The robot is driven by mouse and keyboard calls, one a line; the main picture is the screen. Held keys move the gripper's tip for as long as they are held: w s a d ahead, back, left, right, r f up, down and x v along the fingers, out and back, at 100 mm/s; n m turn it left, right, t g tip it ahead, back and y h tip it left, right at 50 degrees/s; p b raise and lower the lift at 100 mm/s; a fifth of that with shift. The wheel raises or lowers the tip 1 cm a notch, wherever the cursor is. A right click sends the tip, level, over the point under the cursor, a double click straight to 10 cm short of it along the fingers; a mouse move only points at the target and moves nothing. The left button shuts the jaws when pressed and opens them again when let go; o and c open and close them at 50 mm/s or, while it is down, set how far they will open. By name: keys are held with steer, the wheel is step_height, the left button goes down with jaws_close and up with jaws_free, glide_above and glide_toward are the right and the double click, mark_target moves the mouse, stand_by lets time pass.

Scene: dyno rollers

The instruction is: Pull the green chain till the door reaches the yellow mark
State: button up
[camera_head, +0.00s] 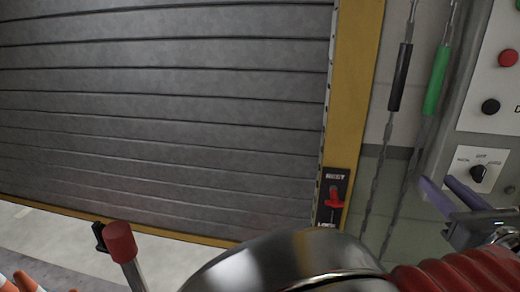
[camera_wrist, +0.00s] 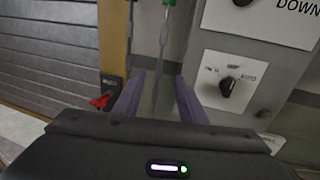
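The green sleeve (camera_head: 437,80) hangs on a chain right of the door, above my gripper. Its lower end shows at the top of the wrist view (camera_wrist: 170,3). My gripper (camera_head: 438,181) has purple fingers spread apart, with nothing held. In the wrist view, a length of chain (camera_wrist: 158,88) shows between the fingers (camera_wrist: 160,76); I cannot tell whether it is at their depth. A black sleeve (camera_head: 400,78) hangs on the strand to the left. The grey slatted door (camera_head: 160,105) is down near the floor. I cannot make out a separate yellow mark.
A yellow post (camera_head: 353,80) edges the door, bearing a red lever (camera_head: 334,197) on a black plate. A control panel (camera_head: 482,125) with red and black buttons and a rotary switch (camera_head: 478,173) stands close right. A red-topped post (camera_head: 119,241) and orange-white cones (camera_head: 27,282) are lower left.

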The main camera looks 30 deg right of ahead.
steer(key=shift+v, duration=1.25)
